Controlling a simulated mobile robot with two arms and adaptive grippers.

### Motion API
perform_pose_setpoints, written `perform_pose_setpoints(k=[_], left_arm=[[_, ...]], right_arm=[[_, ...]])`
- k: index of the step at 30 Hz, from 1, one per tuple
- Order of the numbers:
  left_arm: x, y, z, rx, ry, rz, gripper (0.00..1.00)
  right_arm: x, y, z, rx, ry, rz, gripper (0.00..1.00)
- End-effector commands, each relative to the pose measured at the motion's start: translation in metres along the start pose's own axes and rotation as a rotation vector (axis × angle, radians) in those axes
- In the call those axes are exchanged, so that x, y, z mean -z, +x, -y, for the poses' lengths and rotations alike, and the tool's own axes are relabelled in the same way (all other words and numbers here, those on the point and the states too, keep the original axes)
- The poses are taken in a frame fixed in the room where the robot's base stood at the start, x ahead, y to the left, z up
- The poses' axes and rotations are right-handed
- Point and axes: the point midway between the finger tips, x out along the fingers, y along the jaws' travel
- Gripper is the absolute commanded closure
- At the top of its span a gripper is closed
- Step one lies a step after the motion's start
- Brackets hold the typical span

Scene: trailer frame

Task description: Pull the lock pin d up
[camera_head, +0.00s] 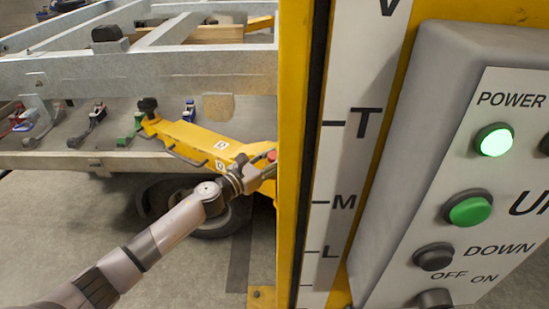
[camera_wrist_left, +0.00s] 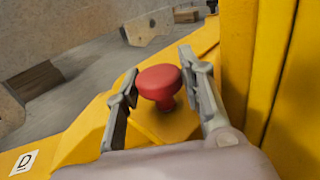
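The lock pin d has a red mushroom-shaped knob (camera_wrist_left: 159,83) on a short red stem, standing on a yellow arm (camera_wrist_left: 80,148) beside a white label with the letter D (camera_wrist_left: 24,162). In the head view the red knob (camera_head: 271,155) shows only in part beside the yellow post. My left gripper (camera_wrist_left: 163,78) is open, with one finger on each side of the knob and a visible gap at both sides. In the head view my left gripper (camera_head: 258,170) reaches in at the yellow arm (camera_head: 195,141). My right gripper is not in view.
A yellow post (camera_head: 294,120) stands close to the right of my left gripper. A grey control box (camera_head: 440,150) with a lit green power lamp (camera_head: 494,140) fills the right side. A galvanized trailer frame (camera_head: 150,75) lies behind, above a wheel (camera_head: 160,200).

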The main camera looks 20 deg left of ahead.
Motion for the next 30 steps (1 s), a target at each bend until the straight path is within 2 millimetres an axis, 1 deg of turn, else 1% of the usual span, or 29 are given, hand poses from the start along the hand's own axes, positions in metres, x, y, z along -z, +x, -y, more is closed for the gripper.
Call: perform_pose_setpoints(k=[1,2,15,25,28,30], left_arm=[[0.0,0.0,0.0,0.0,0.0,0.0,0.69],[0.0,0.0,0.0,0.0,0.0,0.0,0.71],[0.0,0.0,0.0,0.0,0.0,0.0,1.0],[0.0,0.0,0.0,0.001,-0.001,0.0,1.0],[-0.007,0.0,0.0,0.001,0.0,0.0,1.0],[-0.016,0.0,0.0,0.002,0.001,0.001,1.0]], right_arm=[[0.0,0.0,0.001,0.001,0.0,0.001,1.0],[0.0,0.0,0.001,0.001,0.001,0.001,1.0],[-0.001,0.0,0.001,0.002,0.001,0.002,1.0],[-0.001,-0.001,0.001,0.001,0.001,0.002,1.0],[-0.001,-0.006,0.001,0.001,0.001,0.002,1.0],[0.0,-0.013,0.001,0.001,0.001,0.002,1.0]])
